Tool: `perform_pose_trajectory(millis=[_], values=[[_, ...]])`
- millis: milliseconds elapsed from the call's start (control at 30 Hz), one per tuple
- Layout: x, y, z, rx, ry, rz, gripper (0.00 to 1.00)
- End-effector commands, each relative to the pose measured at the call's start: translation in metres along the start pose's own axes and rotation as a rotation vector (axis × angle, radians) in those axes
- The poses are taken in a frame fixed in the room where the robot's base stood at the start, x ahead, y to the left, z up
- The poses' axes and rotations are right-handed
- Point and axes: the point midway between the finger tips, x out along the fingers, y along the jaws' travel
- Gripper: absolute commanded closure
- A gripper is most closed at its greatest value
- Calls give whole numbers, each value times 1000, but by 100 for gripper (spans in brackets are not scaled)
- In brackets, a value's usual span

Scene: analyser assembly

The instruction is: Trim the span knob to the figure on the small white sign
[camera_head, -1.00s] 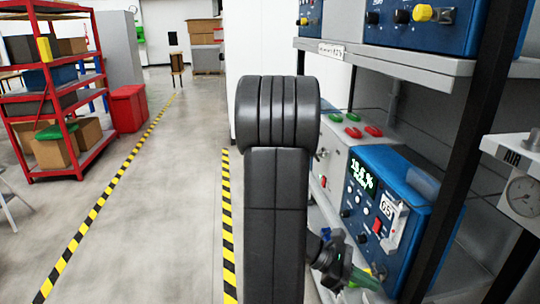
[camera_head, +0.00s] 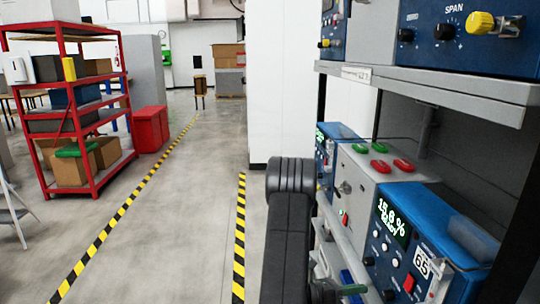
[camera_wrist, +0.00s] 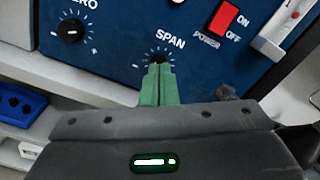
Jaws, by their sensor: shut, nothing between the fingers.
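The blue analyser (camera_head: 455,277) stands on the lower right shelf in the head view. Its green display (camera_head: 392,222) seems to read 15.6 % with a word like READY below. A white plate (camera_head: 422,263) on its front appears to read 65. A small white label (camera_head: 356,74) sits on the shelf edge above, too small to read. In the wrist view, the dark span knob (camera_wrist: 157,59) is under the SPAN lettering, largely covered by my gripper (camera_wrist: 157,68). Its green fingers are shut together, tips at the knob; contact cannot be told. The fingers also show in the head view (camera_head: 352,289).
The zero knob (camera_wrist: 71,31) is left of the span knob; the red power switch (camera_wrist: 222,18) is up right. Another blue unit with a yellow knob (camera_head: 481,22) is on the upper shelf. Black uprights frame the rack. The floor left is open, with a red shelf (camera_head: 90,110) beyond.

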Motion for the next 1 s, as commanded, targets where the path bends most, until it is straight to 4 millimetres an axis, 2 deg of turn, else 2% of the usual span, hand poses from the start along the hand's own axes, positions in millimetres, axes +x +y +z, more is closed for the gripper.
perform_pose_trajectory(millis=[300,500,1000], values=[[40,-1,-1,4,2,-5,100],[58,-1,-1,3,3,-3,100],[63,-1,0,3,2,-2,100]])
